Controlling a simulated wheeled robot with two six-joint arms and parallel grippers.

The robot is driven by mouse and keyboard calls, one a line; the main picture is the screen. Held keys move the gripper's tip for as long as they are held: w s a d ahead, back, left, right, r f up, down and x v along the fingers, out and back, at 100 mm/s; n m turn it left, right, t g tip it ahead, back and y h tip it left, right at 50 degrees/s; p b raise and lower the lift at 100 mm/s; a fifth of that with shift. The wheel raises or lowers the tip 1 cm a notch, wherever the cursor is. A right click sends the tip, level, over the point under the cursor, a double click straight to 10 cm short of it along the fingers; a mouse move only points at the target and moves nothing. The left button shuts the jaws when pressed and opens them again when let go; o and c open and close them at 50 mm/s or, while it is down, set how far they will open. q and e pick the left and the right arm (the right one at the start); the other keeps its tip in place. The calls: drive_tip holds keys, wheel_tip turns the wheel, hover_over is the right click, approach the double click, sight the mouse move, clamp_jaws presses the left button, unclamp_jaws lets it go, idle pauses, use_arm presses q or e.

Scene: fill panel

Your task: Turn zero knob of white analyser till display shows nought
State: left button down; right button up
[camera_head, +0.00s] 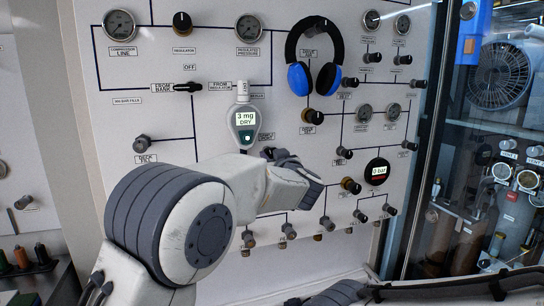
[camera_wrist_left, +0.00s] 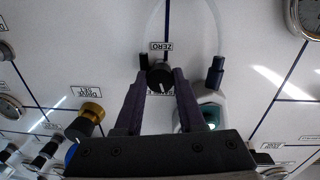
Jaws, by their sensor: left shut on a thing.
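The white analyser (camera_head: 243,143) hangs on the panel, and its lit display (camera_head: 244,117) reads "3 mg DRY". In the left wrist view its pale body (camera_wrist_left: 211,99) shows partly behind a finger. The black zero knob (camera_wrist_left: 160,75), beside an upside-down "ZERO" label (camera_wrist_left: 162,46), sits between the fingertips. My left gripper (camera_wrist_left: 160,80) is shut on the zero knob. In the head view my left gripper (camera_head: 272,156) is at the panel, just right of and below the analyser, and the knob is mostly hidden there. My right gripper is not clearly seen.
Blue-and-black headphones (camera_head: 299,77) hang right of the analyser. A gold-and-black knob (camera_wrist_left: 91,114) stands left of the fingers in the wrist view. A round gauge reading "0 bar" (camera_head: 378,171) and several black knobs lie lower right. A glass cabinet edge (camera_head: 426,140) bounds the panel.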

use_arm(q)
drive_tip(key=shift+f+n+b, duration=0.1)
drive_tip(key=shift+n+b, duration=0.2)
drive_tip(key=shift+n, duration=0.1)
idle(0.4)
drive_tip(key=shift+f+n+b, duration=0.1)
drive_tip(key=shift+n+b, duration=0.45)
drive_tip(key=shift+n, duration=0.45)
drive_tip(key=n+b, duration=0.2)
drive_tip(key=n, duration=0.1)
drive_tip(key=shift+n, duration=0.4)
drive_tip(key=n+b, duration=0.3)
drive_tip(key=n, duration=0.3)
drive_tip(key=shift+y, duration=0.4)
drive_tip(key=c, duration=0.5)
unclamp_jaws()
